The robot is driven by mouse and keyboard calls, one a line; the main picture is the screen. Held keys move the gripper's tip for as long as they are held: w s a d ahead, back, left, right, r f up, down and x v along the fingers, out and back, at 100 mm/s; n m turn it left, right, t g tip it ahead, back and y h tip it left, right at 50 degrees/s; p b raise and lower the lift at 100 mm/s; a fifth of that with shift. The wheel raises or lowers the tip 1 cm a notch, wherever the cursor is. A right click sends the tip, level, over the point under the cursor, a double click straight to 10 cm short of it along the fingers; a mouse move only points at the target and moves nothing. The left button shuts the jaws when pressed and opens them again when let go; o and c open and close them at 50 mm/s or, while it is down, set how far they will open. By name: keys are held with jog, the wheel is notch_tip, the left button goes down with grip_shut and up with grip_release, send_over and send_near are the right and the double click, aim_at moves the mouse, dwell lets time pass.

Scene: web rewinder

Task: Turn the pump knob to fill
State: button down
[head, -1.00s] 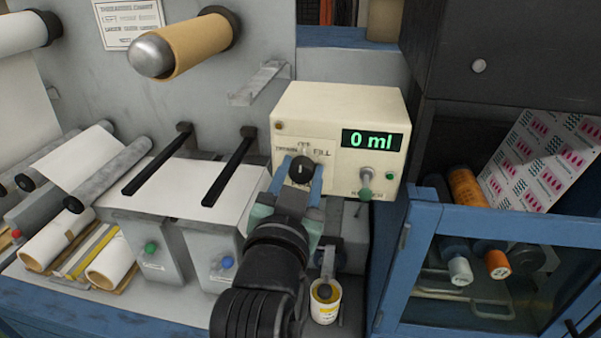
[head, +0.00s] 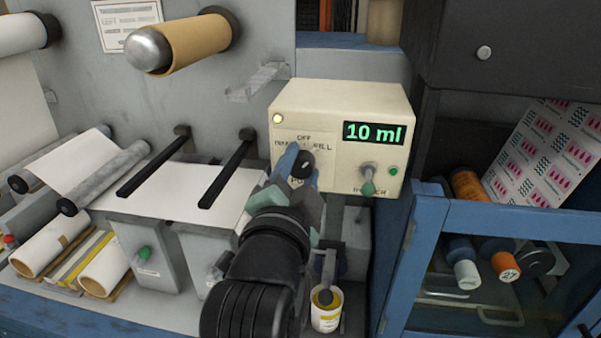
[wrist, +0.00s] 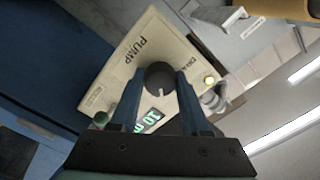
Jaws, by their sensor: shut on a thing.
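The pump box (head: 325,112) is cream coloured, with a green display (head: 373,133) reading 10 ml and a lit yellow lamp (head: 278,119) at its upper left. The black pump knob (head: 302,163) sits on the front below the printed OFF and FILL labels. My gripper (head: 300,172) is shut on the knob, one blue finger on each side. In the wrist view the knob (wrist: 159,78) sits between the fingertips, its pale mark pointing down in that picture. My gripper partly hides the labels around the knob in the head view.
A green-tipped lever (head: 368,180) is on the box's right side. A small white and yellow container (head: 326,310) stands below it, beside my arm. A blue cabinet (head: 428,215) stands close on the right. Two black bars (head: 228,168) stick out on the left.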

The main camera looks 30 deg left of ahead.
jog(key=shift+m, duration=0.6)
jog(key=shift+c, duration=1.9)
grip_release()
jog(key=shift+s, duration=0.1)
jog(key=p+v, duration=0.8)
jog(key=v, duration=0.4)
jog(key=shift+s+p, duration=0.4)
jog(key=shift+d+r, duration=0.1)
jog(key=shift+d, duration=0.05)
